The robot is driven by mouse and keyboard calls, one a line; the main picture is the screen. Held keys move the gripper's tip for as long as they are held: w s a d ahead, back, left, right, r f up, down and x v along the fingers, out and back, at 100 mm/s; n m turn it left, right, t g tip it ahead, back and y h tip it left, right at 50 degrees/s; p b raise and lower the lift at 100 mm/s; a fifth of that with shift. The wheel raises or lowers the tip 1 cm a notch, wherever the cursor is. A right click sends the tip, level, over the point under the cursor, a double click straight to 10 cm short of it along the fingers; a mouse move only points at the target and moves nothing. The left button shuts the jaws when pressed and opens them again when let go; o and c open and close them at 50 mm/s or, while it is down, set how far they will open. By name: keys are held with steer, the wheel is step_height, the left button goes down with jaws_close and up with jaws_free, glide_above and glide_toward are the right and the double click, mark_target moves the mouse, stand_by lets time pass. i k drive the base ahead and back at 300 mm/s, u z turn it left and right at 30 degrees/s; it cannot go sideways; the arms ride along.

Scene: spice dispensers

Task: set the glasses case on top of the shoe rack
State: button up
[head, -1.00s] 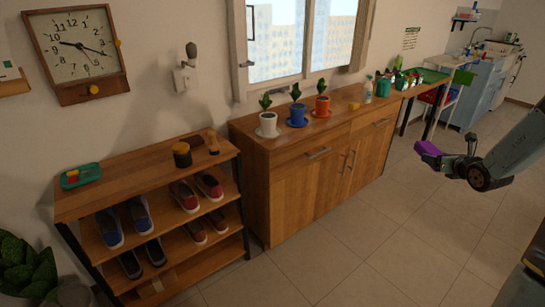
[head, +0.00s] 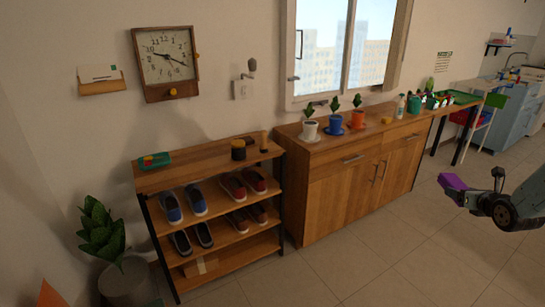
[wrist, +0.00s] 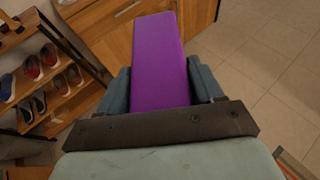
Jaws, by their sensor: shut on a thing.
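A purple case (wrist: 158,60), which I take to be the glasses case, is between the fingers of my gripper (wrist: 160,85) in the wrist view. The gripper is shut on it and the case points out ahead. In the head view the case (head: 455,185) and my gripper (head: 470,195) are at the right, in the air over the floor, well apart from the shoe rack. The wooden shoe rack (head: 208,168) stands against the wall at the left. Several shoes sit on its lower shelves.
The rack's top holds a green tray (head: 154,160) at its left, a dark jar (head: 238,150) and a brush (head: 264,142) at its right; its middle is clear. A cabinet (head: 335,195) with potted plants stands to its right. A large plant (head: 102,235) is at the left.

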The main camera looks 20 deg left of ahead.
mark_target(213, 161)
steer(key=z, duration=2.25)
steer(key=i, duration=0.1)
steer(key=u, duration=3)
